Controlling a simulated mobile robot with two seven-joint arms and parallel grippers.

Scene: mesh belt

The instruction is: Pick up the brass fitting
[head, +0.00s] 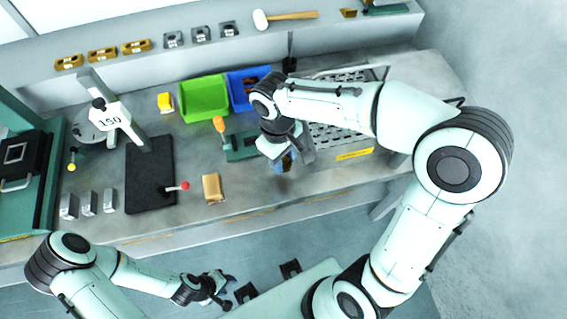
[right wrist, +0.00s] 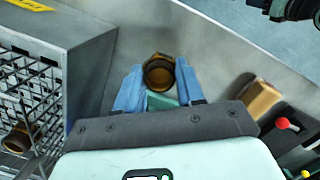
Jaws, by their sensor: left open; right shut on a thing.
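A brass fitting (right wrist: 158,66), a brown hollow ring-ended piece, sits between the blue fingers of my right gripper (right wrist: 158,82) in the right wrist view. The fingers press on its two sides, and the gripper is shut on it. In the head view my right gripper (head: 285,160) is over the bench, left of the mesh belt (head: 335,135); the fitting there is mostly hidden by the gripper. A second brass-coloured piece (right wrist: 18,138) shows at the mesh in the right wrist view. My left gripper (head: 222,286) is open and empty, low in front of the bench.
A green bin (head: 204,98) and a blue bin (head: 240,92) stand behind. A tan block (head: 212,188) lies near the front edge. A black mat (head: 150,175), metal blocks (head: 88,203) and a dial stand (head: 105,115) are to the left. Bare bench shows between them.

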